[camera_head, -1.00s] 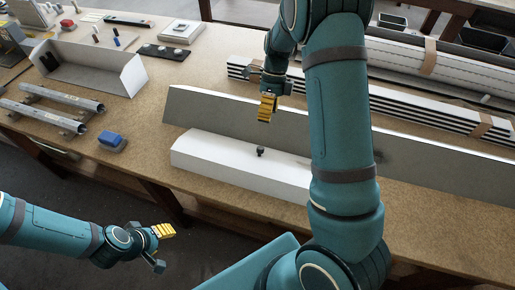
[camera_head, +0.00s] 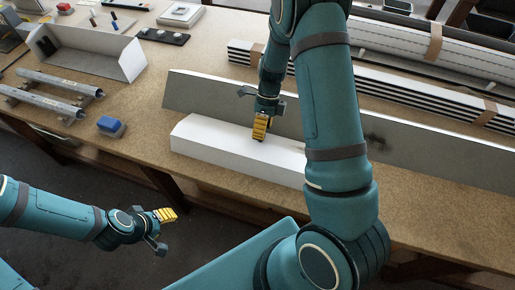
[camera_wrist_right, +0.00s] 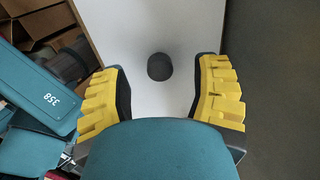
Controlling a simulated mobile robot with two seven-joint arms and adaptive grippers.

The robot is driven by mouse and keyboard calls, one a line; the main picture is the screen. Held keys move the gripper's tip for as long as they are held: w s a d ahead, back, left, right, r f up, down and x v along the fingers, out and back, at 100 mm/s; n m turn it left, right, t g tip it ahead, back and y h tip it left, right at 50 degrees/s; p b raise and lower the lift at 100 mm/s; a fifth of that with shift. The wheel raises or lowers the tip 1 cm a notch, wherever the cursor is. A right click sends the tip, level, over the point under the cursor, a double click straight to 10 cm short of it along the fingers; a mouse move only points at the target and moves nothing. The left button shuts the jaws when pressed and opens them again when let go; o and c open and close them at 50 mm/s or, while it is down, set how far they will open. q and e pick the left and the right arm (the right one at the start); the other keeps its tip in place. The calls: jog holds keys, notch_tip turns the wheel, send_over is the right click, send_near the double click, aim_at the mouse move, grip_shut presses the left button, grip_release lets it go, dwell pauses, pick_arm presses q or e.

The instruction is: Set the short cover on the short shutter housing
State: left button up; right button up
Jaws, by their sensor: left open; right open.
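The white cover (camera_head: 215,147) with a black knob (camera_wrist_right: 159,67), which I take for the short cover, lies on the table. My right gripper (camera_head: 259,135) is open above it. In the right wrist view my right gripper (camera_wrist_right: 160,75) has its yellow fingers on either side of the knob, with gaps on both sides; they do not touch it. In the head view the gripper hides the knob. An open pale box (camera_head: 90,62), likely the short shutter housing, stands at the upper left. My left gripper (camera_head: 166,215) is open and empty in front of the table.
A long grey panel (camera_head: 205,95) stands right behind the white cover. Long striped profiles (camera_head: 400,85) lie at the back right. Two metal tubes (camera_head: 55,90) and a blue block (camera_head: 110,125) lie at the left. The table between box and cover is mostly clear.

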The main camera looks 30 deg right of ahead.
jog(key=shift+x, duration=1.25)
grip_shut()
jog(key=shift+r, duration=0.15)
